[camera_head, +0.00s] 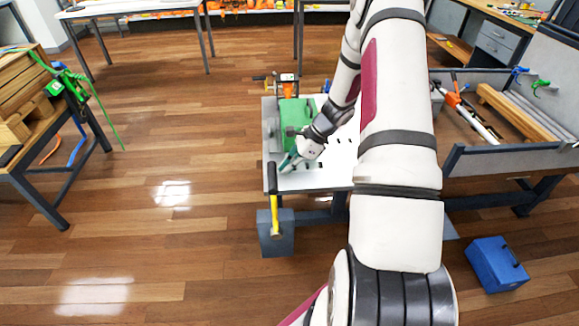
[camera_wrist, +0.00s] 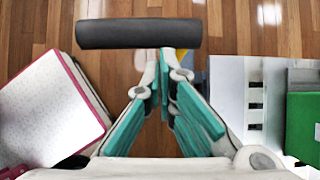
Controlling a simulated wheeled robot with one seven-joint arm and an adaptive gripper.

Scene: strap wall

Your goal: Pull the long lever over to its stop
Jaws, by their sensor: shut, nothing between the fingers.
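The long lever has a black grip (camera_head: 272,178) at its top and a yellow shaft (camera_head: 275,218) rising from a grey-blue block (camera_head: 276,243) at the front left of the white panel. The lever stands roughly upright in the head view. My gripper (camera_head: 287,165) is low over the panel's left front, just right of the grip. In the wrist view the black grip (camera_wrist: 130,35) lies crosswise just beyond my gripper's fingertips (camera_wrist: 165,54), which are together and empty. I cannot tell whether they touch the grip. The shaft is mostly hidden in the wrist view.
A green box (camera_head: 298,112) stands on the white panel (camera_head: 310,180) behind my gripper. A grey-railed bench (camera_head: 520,157) is at right, and a blue box (camera_head: 496,264) lies on the floor. The wooden floor (camera_head: 150,220) left of the lever is clear.

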